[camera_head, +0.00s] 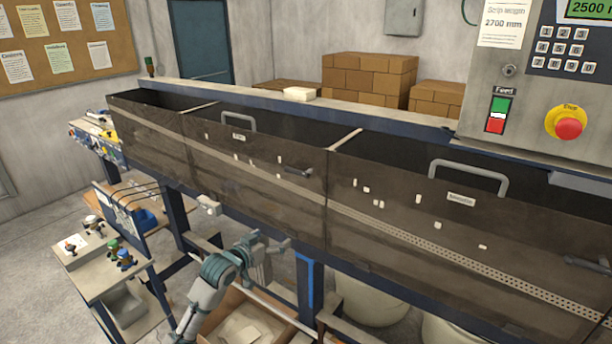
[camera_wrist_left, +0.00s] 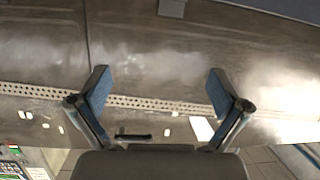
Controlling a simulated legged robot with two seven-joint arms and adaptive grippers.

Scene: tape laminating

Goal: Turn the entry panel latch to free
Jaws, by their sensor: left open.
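The middle tinted panel (camera_head: 255,185) has a small label (camera_head: 238,137) too small to read surely. A dark latch handle (camera_head: 300,172) sits near its right end and lies roughly along the panel's length. My left gripper (camera_head: 268,242) is below the panel's lower edge, left of and below that latch, apart from it. In the left wrist view my left gripper (camera_wrist_left: 157,82) is open with nothing between its fingers. A dark handle (camera_wrist_left: 133,137) shows there near the gripper's base; I cannot tell which latch it is. My right gripper is out of view.
The right panel (camera_head: 460,225) has its own latch (camera_head: 585,263) and a grey pull handle (camera_head: 470,172). A blue machine leg (camera_head: 308,285) and a cardboard box (camera_head: 245,325) are near my left arm. A control box (camera_head: 545,80) stands at upper right.

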